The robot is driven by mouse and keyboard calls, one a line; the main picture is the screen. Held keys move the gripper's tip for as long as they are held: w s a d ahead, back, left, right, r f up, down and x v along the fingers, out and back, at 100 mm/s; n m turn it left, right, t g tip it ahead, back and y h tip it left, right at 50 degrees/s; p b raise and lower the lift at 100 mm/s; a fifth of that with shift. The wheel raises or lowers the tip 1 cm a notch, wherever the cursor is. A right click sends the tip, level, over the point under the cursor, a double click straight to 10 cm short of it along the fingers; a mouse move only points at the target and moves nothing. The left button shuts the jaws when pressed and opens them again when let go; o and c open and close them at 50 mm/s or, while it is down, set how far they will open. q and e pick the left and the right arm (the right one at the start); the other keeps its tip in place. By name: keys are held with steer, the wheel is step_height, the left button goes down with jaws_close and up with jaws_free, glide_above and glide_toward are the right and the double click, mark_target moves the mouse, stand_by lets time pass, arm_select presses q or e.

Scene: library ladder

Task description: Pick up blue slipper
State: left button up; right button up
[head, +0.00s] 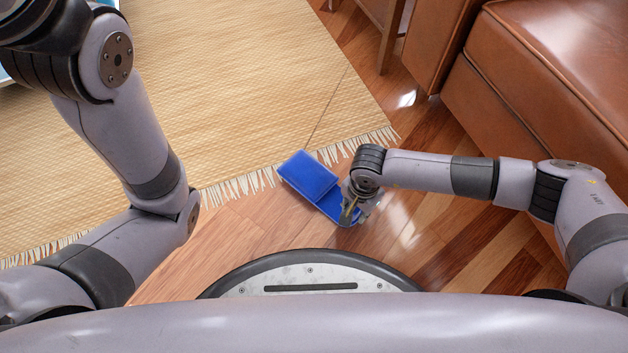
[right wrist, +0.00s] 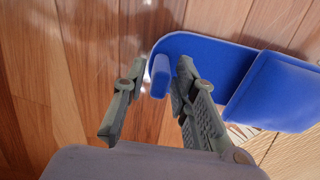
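The blue slipper (head: 308,176) lies on the wood floor at the rug's fringed edge, its broad upper toward the rug and its heel end under my right gripper (head: 351,212). In the right wrist view, the slipper's upper (right wrist: 280,92) is at right and a raised blue heel piece (right wrist: 160,80) stands between the fingers of my right gripper (right wrist: 161,66). The fingers are apart. The right finger is close to the heel piece, and a gap shows on the left. Whether the right finger touches it I cannot tell. My left gripper is out of view.
A woven straw rug (head: 230,80) with a white fringe covers the floor beyond the slipper. A brown leather seat (head: 550,90) stands at the right, with a wooden leg (head: 389,40) near the top. Bare wood floor (head: 225,240) is free left of the slipper.

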jaws_close()
stand_by(0.4)
